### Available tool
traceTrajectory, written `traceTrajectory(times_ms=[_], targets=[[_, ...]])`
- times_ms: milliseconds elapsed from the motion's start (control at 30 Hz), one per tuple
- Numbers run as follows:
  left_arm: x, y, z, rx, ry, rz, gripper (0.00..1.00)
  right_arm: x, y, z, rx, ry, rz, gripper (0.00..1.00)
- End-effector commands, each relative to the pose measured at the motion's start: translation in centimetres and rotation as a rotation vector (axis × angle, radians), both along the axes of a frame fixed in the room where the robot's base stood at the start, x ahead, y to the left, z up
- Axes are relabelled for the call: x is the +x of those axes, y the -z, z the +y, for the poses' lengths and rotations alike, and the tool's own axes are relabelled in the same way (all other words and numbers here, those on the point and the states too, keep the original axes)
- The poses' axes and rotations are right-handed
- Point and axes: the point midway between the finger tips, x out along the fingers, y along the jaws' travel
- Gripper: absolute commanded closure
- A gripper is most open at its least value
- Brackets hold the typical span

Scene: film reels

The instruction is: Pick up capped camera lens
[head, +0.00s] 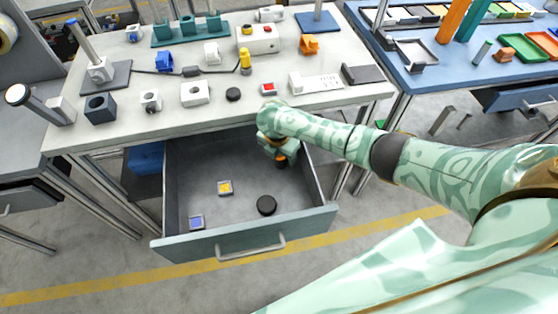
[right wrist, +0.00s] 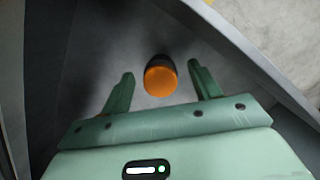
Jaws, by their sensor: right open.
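A short dark cylinder with an orange top, which looks like the capped camera lens (head: 281,162), stands in the open drawer near its right wall. In the right wrist view the lens (right wrist: 160,78) lies between the two green fingertips, with a gap on each side. My right gripper (head: 277,152) reaches down into the drawer over the lens and partly hides it in the head view. The right gripper (right wrist: 160,73) is open and holds nothing. My left gripper is not in view.
The drawer (head: 240,240) also holds a black disc (head: 266,205), a yellow-centred square piece (head: 225,188) and a blue-centred square piece (head: 196,222). Its right wall is close to my gripper. The crowded tabletop (head: 215,110) overhangs the drawer's back.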

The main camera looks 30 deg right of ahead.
Motion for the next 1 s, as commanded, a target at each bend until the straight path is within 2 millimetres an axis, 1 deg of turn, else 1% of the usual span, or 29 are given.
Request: traceTrajectory(times_ms=[33, 233, 267, 300, 367, 400, 433, 667, 767, 867, 967, 1000], targets=[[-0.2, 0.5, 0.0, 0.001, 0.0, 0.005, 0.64, 0.0, 0.8, -0.1, -0.001, 0.0, 0.002, 0.38], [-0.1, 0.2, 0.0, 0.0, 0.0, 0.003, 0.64, 0.1, 0.4, -0.1, -0.001, 0.0, -0.002, 0.38], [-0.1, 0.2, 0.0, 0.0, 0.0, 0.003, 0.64, 0.1, 0.4, -0.1, -0.001, 0.0, -0.002, 0.46], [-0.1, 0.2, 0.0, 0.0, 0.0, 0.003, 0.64, 0.1, 0.4, -0.1, -0.001, 0.0, -0.002, 0.57], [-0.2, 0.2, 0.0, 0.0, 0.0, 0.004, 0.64, 0.1, 0.4, -0.1, -0.001, 0.0, -0.002, 0.74], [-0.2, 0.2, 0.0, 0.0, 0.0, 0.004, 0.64, 0.1, 0.4, -0.1, -0.001, 0.0, -0.002, 0.85], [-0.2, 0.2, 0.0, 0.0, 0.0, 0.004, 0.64, 0.1, 0.4, -0.1, -0.001, 0.0, -0.002, 0.87], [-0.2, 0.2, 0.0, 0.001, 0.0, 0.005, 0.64, 0.1, 0.4, -0.1, 0.0, 0.0, -0.001, 0.87], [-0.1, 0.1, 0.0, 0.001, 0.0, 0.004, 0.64, 0.1, 0.1, -0.1, 0.0, 0.0, -0.001, 0.87], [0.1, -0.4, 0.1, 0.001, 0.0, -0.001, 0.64, 0.1, -0.9, -0.1, 0.0, 0.0, -0.004, 0.87], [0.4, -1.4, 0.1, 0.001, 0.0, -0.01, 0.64, 0.2, -2.6, -0.1, -0.001, -0.001, -0.006, 0.87], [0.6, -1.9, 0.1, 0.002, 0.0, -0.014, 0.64, 0.2, -3.5, -0.1, 0.0, -0.001, -0.007, 0.87]])
